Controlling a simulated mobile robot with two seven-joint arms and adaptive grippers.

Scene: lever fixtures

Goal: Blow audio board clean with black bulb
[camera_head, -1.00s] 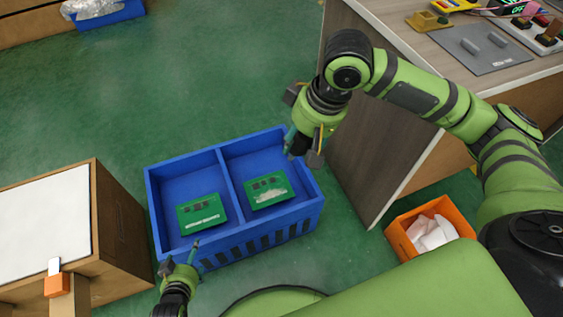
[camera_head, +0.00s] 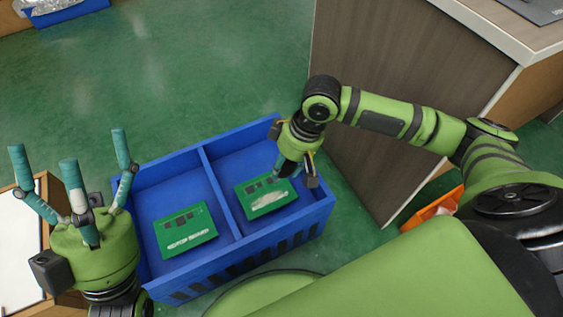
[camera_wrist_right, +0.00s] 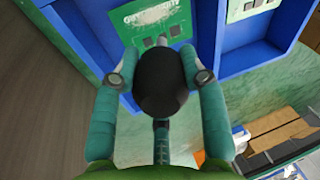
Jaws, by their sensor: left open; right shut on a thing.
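A blue crate (camera_head: 328,212) with two compartments stands on the floor. A green board (camera_head: 265,195) with a pale dusty patch lies in its right compartment; it also shows in the right wrist view (camera_wrist_right: 178,27), its lettering partly covered. Another green board (camera_head: 185,229), with a white label, lies in the left compartment. My right gripper (camera_head: 292,172) is above the dusty board's far right part. Its fingers are shut on the black bulb (camera_wrist_right: 162,83), whose nozzle points toward that board. My left gripper (camera_head: 70,155) is raised at the left, open and empty, fingers spread.
A wooden cabinet (camera_head: 375,100) stands close to the right of the crate. An orange bin (camera_head: 435,208) is partly hidden behind my arm. A white-topped box (camera_head: 18,245) is at the left, partly behind my left gripper. Green floor is clear beyond the crate.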

